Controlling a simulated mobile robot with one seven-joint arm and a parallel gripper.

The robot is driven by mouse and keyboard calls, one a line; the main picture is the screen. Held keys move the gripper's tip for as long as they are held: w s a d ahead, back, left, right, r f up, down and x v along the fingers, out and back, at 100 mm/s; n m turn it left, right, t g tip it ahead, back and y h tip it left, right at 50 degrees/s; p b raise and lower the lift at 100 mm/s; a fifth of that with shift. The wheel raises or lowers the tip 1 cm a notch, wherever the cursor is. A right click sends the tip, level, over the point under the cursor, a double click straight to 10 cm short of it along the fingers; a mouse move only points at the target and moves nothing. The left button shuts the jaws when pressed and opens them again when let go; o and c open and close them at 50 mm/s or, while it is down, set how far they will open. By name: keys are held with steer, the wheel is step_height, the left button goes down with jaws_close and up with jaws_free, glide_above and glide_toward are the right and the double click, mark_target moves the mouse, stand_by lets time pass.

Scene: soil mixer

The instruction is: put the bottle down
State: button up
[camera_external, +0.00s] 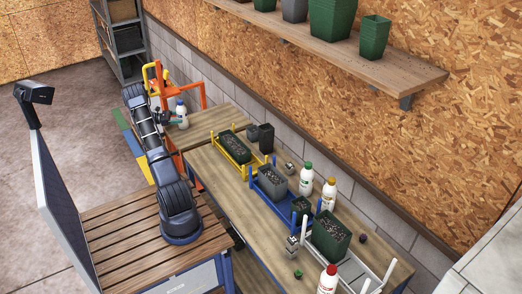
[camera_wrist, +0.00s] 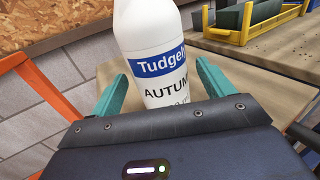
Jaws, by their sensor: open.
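A white bottle (camera_wrist: 158,70) with a blue label reading "Tudge..." and "AUTUM..." stands upright between the two teal fingers of my gripper (camera_wrist: 161,72) in the wrist view. The fingers are spread, with a gap visible at least on the left side. The bottle's top is cut off by the frame and its base is partly hidden by the gripper body. In the external view the bottle (camera_external: 181,107) appears at the far end of the wooden table (camera_external: 205,121), beside my gripper (camera_external: 177,117). It appears to rest on that table top.
An orange frame (camera_external: 191,87) stands close by the bottle. A yellow crate (camera_external: 247,173) with a dark planter and a blue crate (camera_external: 272,203) sit nearer on the bench. More white bottles (camera_external: 306,178) stand along it. A shelf of green pots (camera_external: 373,38) hangs on the wall.

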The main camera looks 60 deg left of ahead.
steer(key=v, duration=0.9)
steer(key=shift+s+a, duration=0.1)
steer(key=shift+s, duration=0.1)
